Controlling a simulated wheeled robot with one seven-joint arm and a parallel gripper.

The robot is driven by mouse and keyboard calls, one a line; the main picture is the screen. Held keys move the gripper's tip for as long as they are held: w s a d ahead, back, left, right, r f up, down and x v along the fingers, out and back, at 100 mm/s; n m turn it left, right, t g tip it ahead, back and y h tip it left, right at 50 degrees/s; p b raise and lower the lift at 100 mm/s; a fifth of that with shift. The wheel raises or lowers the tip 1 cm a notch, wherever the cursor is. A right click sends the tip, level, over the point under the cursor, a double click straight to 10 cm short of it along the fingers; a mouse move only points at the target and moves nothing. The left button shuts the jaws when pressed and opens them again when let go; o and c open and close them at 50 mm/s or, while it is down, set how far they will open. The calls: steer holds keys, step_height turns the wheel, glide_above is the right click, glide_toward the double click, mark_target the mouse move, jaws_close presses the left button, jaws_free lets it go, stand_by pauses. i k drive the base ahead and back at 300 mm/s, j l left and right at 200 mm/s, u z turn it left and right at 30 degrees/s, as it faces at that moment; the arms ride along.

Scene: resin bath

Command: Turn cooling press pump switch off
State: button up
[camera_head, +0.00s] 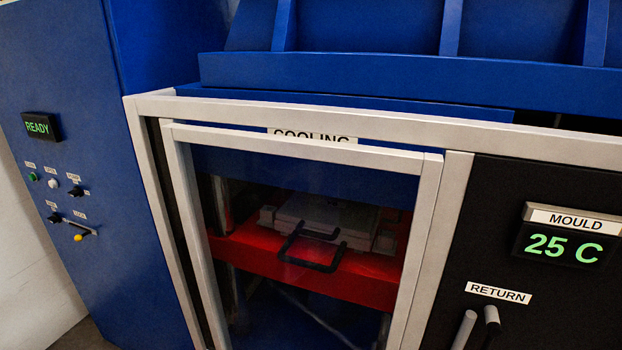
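The blue cooling press control panel (50,265) stands at the left. A black switch (76,191) sits on it under a small label that seems to read PUMP; the print is blurred and I cannot tell which way the switch points. Left of it are a white button (53,184) and a green button (34,176). Below are another black switch (55,218) and a lever with a yellow knob (79,237). A display (40,127) above reads READY. My gripper is not in view.
A white-framed clear door (180,220) fronts the press and partly covers the COOLING label (300,136). Behind it, a grey mould (325,212) with black handles sits on a red platen (260,255). At right, a display (563,247) reads 25 C above a RETURN label (498,292).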

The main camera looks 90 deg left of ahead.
mark_target(76, 192)
steer(key=u, duration=3.4)
steer(key=i+j, duration=0.4)
steer(key=j+u, duration=0.05)
steer(key=j, duration=0.05)
